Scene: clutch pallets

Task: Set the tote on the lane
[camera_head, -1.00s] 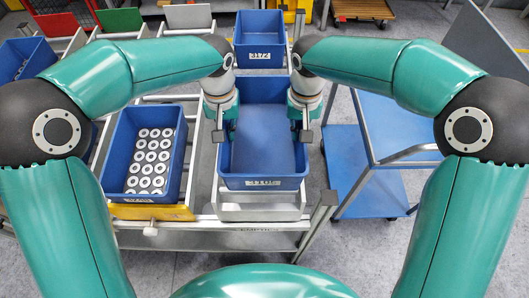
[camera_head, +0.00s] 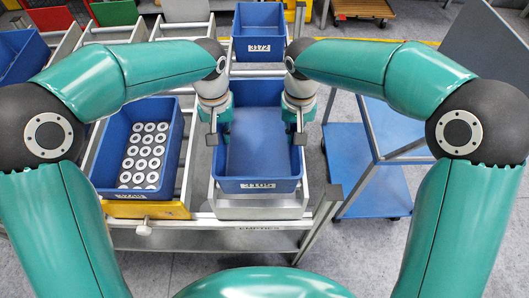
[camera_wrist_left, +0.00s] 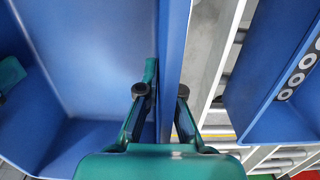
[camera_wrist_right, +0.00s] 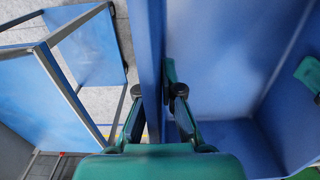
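A blue empty tote (camera_head: 259,186) with a white label is between my two arms, over the right-hand lane (camera_head: 258,209) of the rack. I cannot tell whether its bottom touches the lane. My left gripper (camera_head: 214,138) is shut on the tote's left wall; in the left wrist view its fingers (camera_wrist_left: 162,92) lie on both sides of that wall. My right gripper (camera_head: 299,137) is shut on the right wall, and in the right wrist view its fingers (camera_wrist_right: 158,92) also lie on both sides. The lane's front carries an "EMPTIES" label.
A blue tote of ringed metal parts (camera_head: 130,196) stands on the left lane. Another blue tote (camera_head: 259,47) is behind the held one, across a gap. A blue-shelved cart (camera_head: 370,190) stands to the right. Coloured bins are at the far left.

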